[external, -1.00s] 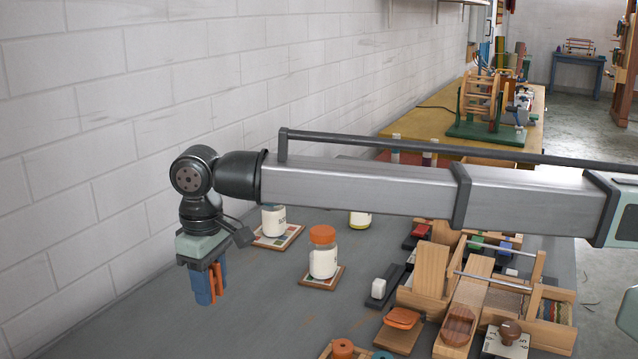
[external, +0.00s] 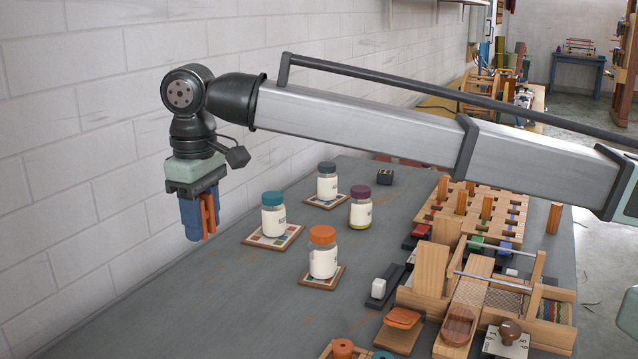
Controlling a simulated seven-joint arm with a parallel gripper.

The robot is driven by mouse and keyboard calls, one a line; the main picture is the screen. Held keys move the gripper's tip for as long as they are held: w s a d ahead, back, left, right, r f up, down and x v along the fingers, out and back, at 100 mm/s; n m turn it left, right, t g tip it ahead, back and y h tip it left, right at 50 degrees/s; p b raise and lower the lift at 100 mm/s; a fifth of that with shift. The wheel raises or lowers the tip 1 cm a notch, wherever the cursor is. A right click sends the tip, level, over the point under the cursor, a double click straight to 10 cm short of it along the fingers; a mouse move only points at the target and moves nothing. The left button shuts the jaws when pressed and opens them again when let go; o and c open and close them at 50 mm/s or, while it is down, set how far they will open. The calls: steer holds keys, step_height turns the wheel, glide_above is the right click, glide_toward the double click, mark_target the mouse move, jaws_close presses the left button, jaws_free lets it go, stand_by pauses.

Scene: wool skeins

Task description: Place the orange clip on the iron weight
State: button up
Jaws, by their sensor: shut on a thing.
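My gripper (external: 196,232) hangs at the left in the external view, high over the grey bench, with its blue fingers pointing down. It is shut on a slim orange piece, which looks like the orange clip (external: 208,214); the fingers hide part of it. No thing is clearly recognisable as the iron weight. A small dark block (external: 385,177) at the back of the bench could be it, but it is too small to tell. My gripper is well apart from that block, to its left and nearer the camera.
Several lidded jars, such as the orange-lidded jar (external: 323,254), stand on tiles mid-bench. A wooden peg board (external: 432,211) and a wooden frame (external: 430,268) fill the right side. An orange pad (external: 403,317) lies in front. The wall is close on the left. The bench's left front is clear.

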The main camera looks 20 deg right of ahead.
steer(key=w+d+r, duration=0.1)
steer(key=w+d, duration=0.4)
steer(key=w, duration=0.3)
steer(key=w+d, duration=0.5)
steer(key=w, duration=0.3)
steer(key=m, duration=0.1)
glide_above(386, 172)
steer(key=shift+w+f, duration=0.1)
steer(key=shift+f, duration=7.4)
steer(key=shift+f, duration=0.15)
steer(key=o, duration=1)
